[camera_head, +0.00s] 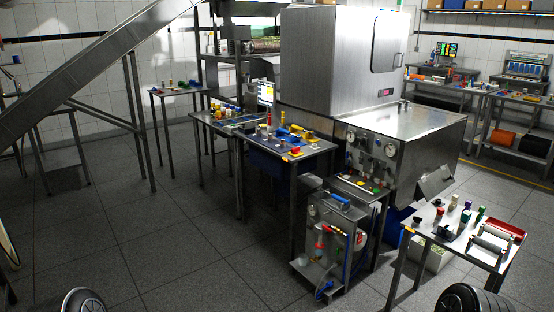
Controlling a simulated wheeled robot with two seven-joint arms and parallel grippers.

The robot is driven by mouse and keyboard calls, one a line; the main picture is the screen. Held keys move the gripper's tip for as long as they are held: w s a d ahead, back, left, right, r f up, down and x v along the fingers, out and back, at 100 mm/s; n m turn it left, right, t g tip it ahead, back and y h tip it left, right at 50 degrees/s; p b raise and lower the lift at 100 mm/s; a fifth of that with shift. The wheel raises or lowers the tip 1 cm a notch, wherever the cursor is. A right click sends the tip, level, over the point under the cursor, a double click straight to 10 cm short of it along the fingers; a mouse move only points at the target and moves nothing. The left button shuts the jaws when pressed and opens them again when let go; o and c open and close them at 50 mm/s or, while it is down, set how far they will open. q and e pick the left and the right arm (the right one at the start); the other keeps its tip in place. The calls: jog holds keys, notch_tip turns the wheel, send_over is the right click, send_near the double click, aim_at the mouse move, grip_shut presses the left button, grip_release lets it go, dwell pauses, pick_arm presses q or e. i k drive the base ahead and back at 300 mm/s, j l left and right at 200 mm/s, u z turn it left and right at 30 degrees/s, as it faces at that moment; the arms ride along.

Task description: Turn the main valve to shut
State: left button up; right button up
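No part is clearly readable as the main valve at this distance. A small metal service unit (312,274) stands on the floor near the middle, with a blue handle (341,200) on top. A small red part (320,244) and a round red-and-white part (360,239) show on its open side, with hoses beside them. Behind it, the large steel machine (333,60) has a lower front panel with round gauges (351,136) and small knobs. Neither gripper is in view. Only dark rounded parts of my own arms show at the bottom left and bottom right edges.
A table with small coloured parts (272,146) stands left of the machine. Another small table (411,221) stands at front right. A sloped steel conveyor (95,68) crosses the upper left. The tiled floor (170,245) is clear at the left and front.

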aim_at(327, 227)
jog(key=i+j+z, duration=0.1)
jog(key=i, duration=0.3)
jog(key=i+j+z, duration=0.1)
jog(key=i, duration=0.3)
jog(key=i+j+z, duration=0.1)
jog(key=i, duration=0.25)
jog(key=i+j+z, duration=0.4)
jog(key=i+j, duration=0.15)
jog(key=i+j+z, duration=0.2)
jog(key=j, duration=0.2)
jog(key=i+j+z, duration=0.4)
jog(key=j, duration=0.4)
